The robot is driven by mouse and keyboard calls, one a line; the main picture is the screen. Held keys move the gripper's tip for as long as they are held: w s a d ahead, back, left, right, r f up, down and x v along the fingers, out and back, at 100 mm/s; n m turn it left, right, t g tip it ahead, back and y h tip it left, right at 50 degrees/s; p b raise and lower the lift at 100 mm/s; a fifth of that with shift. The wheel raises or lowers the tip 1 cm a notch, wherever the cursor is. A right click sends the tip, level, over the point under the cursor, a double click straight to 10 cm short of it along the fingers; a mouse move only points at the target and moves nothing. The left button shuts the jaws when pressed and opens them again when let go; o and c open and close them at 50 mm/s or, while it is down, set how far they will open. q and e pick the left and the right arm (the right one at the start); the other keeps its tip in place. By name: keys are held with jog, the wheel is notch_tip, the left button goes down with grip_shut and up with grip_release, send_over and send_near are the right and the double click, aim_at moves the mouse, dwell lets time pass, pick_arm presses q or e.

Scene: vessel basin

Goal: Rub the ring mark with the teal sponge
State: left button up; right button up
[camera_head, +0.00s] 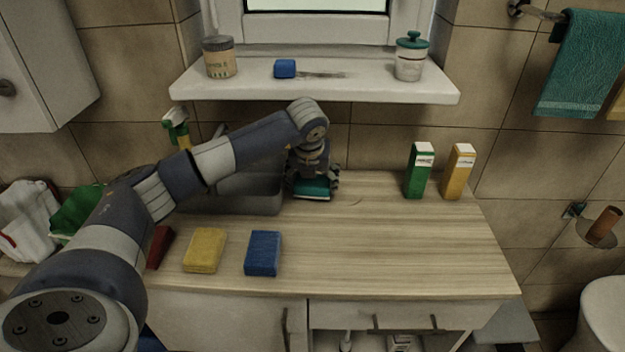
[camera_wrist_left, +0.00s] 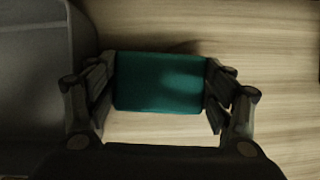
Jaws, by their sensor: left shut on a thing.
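The teal sponge (camera_head: 313,189) is between the fingers of my left gripper (camera_head: 314,184), at the back of the wooden counter beside the grey basin. In the left wrist view the teal sponge (camera_wrist_left: 160,82) fills the gap between both fingers of my left gripper (camera_wrist_left: 160,90), which is shut on it. The sponge is low over or on the counter; I cannot tell whether it touches. A faint curved mark (camera_head: 356,202), perhaps part of the ring mark, shows on the wood just right of the gripper. The rest of it is not clear. My right gripper is not in view.
The grey basin (camera_head: 250,200) stands close left of the gripper. A yellow sponge (camera_head: 205,250), a blue sponge (camera_head: 263,253) and a red block (camera_head: 160,247) lie in front. Green (camera_head: 419,172) and yellow (camera_head: 458,173) cartons stand back right. The counter's right front is clear.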

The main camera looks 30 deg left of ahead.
aim_at(328, 182)
pick_arm(q)
jog(key=shift+f+b, duration=0.45)
jog(key=shift+f, duration=0.2)
jog(key=shift+d, duration=0.1)
